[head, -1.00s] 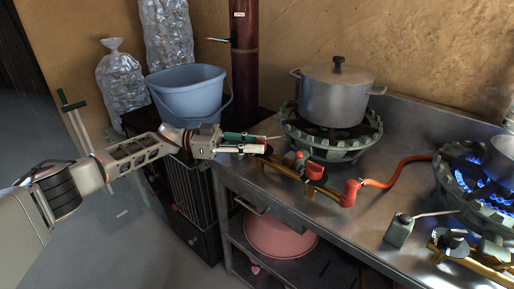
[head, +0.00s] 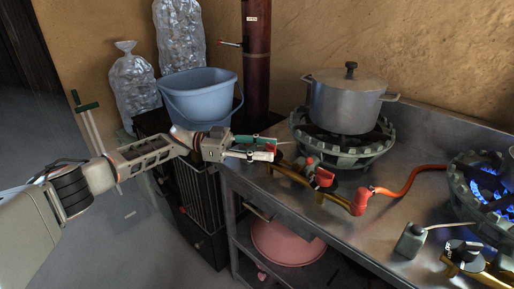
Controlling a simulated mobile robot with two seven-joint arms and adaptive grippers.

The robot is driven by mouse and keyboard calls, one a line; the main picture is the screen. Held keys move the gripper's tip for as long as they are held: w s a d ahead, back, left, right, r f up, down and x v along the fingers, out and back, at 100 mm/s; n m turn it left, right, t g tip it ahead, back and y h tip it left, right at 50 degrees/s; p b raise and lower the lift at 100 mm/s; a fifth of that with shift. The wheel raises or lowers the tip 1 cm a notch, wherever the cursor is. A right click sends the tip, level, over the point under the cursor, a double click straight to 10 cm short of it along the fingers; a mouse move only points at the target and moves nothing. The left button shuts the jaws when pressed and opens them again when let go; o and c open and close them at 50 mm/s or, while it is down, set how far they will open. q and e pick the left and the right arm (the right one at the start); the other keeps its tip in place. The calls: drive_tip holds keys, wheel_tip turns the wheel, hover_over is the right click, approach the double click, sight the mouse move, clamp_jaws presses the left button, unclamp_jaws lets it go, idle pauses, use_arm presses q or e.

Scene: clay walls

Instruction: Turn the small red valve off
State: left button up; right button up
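The small red valve (head: 324,177) sits on the brass gas pipe (head: 290,174) in front of the left burner. A smaller red piece shows just behind it on the pipe. My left gripper (head: 276,148) is at the left front corner of the metal counter, near the pipe's left end and to the left of the valve. Its two fingers, one with green and one pale, appear apart with nothing visible between them. It is clear of the valve. My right gripper is not in view.
A lidded pot (head: 345,106) stands on the left burner (head: 343,150), where no flame shows. An orange hose (head: 407,180) runs from a red elbow (head: 361,201) towards the lit right burner (head: 485,190). A blue bucket (head: 197,97) stands at the left; a pink basin (head: 286,243) is below.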

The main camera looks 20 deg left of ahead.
use_arm(q)
drive_tip(key=v, duration=1.2)
drive_tip(key=shift+r, duration=0.1)
